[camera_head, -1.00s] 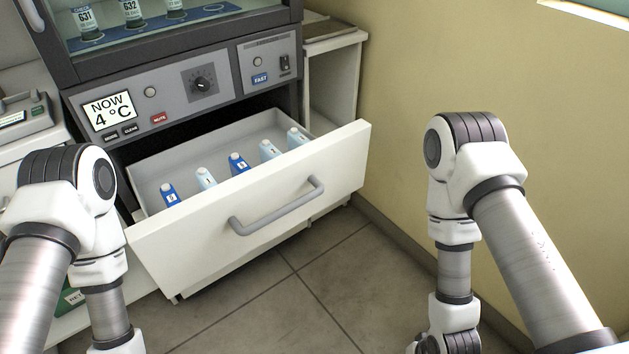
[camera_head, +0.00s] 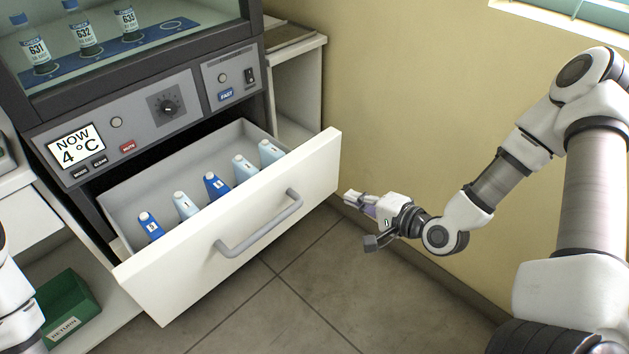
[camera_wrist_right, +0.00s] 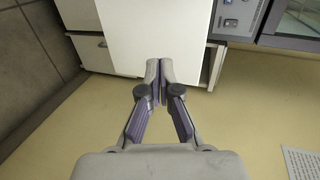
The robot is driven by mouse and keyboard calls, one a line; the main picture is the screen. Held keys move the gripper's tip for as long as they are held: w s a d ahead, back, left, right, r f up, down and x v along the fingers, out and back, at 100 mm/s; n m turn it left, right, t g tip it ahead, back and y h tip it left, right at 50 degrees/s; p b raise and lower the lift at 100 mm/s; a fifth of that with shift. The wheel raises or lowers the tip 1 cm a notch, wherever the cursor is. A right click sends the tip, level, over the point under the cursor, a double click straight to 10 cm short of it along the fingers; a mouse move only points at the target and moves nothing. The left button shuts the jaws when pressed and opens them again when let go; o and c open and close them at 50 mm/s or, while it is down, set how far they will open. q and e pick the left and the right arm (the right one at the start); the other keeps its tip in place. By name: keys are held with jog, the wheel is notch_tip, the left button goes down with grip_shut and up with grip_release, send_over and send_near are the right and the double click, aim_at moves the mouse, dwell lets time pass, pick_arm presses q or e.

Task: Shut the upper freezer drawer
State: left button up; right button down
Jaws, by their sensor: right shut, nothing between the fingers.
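The upper freezer drawer (camera_head: 318,173) stands pulled out below the control panel. It has a white front, a grey bar handle (camera_head: 262,226) and a grey tray inside. My right gripper (camera_head: 350,196) is shut and empty, just right of the drawer front's right end in the head view. In the right wrist view its closed fingertips (camera_wrist_right: 159,62) overlap the lower edge of a white panel (camera_wrist_right: 150,30), likely the drawer front. I cannot tell whether they touch it. My left gripper is not in view; only part of my left arm shows at the left edge.
Several blue and pale bottles (camera_head: 217,186) stand in the drawer. The control panel (camera_head: 140,128) reads 4 °C, with a glass-fronted chamber of bottles above. A green RETURN box (camera_head: 68,310) sits at lower left. The yellow wall (camera_head: 400,90) bounds the right; the tiled floor in front is clear.

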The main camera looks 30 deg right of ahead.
aim_at(308, 177)
jog(key=x, duration=0.3)
jog(key=b+x, duration=0.1)
jog(key=x, duration=0.3)
jog(key=b+x, duration=0.1)
jog(key=x, duration=0.3)
jog(key=shift+w+r, duration=0.1)
jog(key=shift+r, duration=0.2)
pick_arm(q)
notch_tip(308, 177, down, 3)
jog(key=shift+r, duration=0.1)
pick_arm(e)
jog(key=shift+w+a, duration=0.15)
jog(key=shift+w, duration=0.2)
jog(key=shift+w, duration=0.1)
